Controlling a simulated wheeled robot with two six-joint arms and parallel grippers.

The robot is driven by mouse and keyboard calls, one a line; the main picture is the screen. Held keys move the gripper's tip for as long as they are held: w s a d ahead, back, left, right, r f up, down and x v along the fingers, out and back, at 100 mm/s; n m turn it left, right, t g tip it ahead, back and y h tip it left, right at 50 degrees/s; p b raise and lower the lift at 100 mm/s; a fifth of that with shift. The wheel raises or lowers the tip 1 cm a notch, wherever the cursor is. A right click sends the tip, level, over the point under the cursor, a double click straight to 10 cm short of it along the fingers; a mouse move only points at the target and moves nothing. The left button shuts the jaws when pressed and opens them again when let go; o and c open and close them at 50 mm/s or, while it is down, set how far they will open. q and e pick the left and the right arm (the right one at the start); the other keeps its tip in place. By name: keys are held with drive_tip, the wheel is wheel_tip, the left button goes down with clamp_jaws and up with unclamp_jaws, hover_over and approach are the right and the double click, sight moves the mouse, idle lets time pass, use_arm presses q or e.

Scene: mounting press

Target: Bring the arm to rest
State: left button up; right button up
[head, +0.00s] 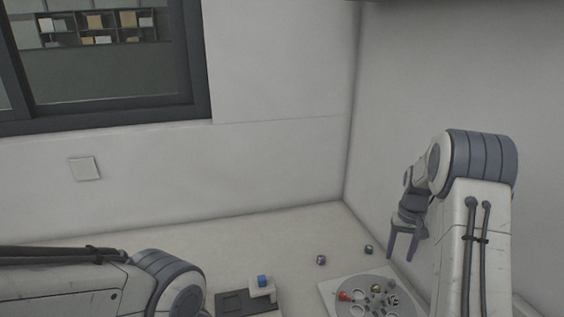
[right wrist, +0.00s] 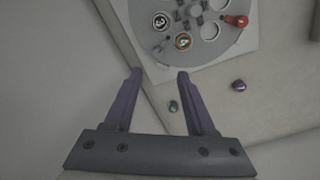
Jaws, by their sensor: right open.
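My right gripper (head: 403,256) hangs from the right arm, fingers pointing down, beside the right-hand wall in the head view. Its two fingers are apart with nothing between them; this also shows in the right wrist view (right wrist: 158,76). It is above and apart from the work surface (head: 290,225), near the round grey disc (head: 362,284). My left arm crosses the lower left of the head view; its gripper is out of the picture.
The disc, with round holes and several small pieces, one red (right wrist: 236,20), lies on a pale square plate (right wrist: 247,45). Two small dark pieces (head: 320,260) (head: 369,250) lie loose behind it. A blue piece (head: 262,281) sits on a block beside a dark fixture (head: 232,301).

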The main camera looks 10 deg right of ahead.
drive_tip(key=s+a+r+n, duration=0.2)
drive_tip(key=a+r+n, duration=0.15)
drive_tip(key=a, duration=0.85)
drive_tip(key=s+a+r+n, duration=0.2)
drive_tip(key=a+r, duration=0.2)
drive_tip(key=a, duration=0.8)
drive_tip(key=s+a+n, duration=0.2)
drive_tip(key=s+a, duration=0.2)
drive_tip(key=s, duration=0.4)
drive_tip(key=s+a+r+n, duration=0.1)
drive_tip(key=s+a+n, duration=0.1)
drive_tip(key=s+a, duration=0.3)
drive_tip(key=s+a+r+n+y, duration=0.1)
drive_tip(key=s+a, duration=0.4)
drive_tip(key=s, duration=0.6)
drive_tip(key=shift+n, duration=0.65)
